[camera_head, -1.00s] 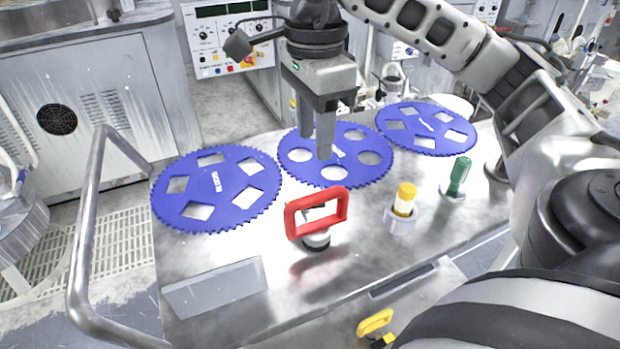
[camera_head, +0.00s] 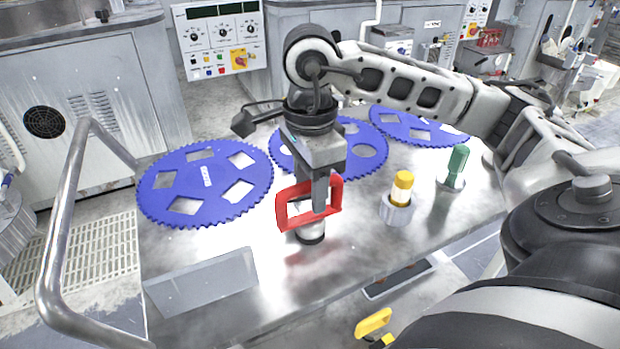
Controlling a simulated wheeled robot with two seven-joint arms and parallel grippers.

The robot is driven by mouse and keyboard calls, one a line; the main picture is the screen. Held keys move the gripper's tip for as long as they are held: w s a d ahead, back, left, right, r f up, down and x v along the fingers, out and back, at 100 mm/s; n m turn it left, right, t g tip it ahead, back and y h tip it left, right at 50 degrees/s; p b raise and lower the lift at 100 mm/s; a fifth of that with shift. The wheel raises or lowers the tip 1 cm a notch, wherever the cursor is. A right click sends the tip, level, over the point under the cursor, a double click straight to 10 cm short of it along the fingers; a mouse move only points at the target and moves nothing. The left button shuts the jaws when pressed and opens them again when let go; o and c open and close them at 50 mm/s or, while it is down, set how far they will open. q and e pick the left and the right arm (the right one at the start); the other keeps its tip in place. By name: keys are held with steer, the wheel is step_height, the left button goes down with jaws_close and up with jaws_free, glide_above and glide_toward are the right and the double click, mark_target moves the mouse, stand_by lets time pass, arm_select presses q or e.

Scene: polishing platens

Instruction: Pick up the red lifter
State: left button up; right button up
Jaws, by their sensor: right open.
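The red lifter (camera_head: 282,212) stands on the metal table, its rectangular red handle upright over a round grey and black base. My right gripper (camera_head: 318,204) has come down over the handle from above. One finger shows against the handle's opening; the other finger is mostly hidden. The jaws are open, and I cannot tell whether they touch the handle. My left gripper is not in view.
Three blue toothed discs lie behind: left (camera_head: 207,176), middle (camera_head: 362,133) and right (camera_head: 420,128). A yellow-capped bottle in a grey holder (camera_head: 397,212) and a green-handled tool (camera_head: 458,160) stand right of the lifter. A metal rail (camera_head: 66,200) runs at the left.

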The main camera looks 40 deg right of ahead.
jaws_close()
steer(key=shift+r, duration=0.15)
stand_by(1.2)
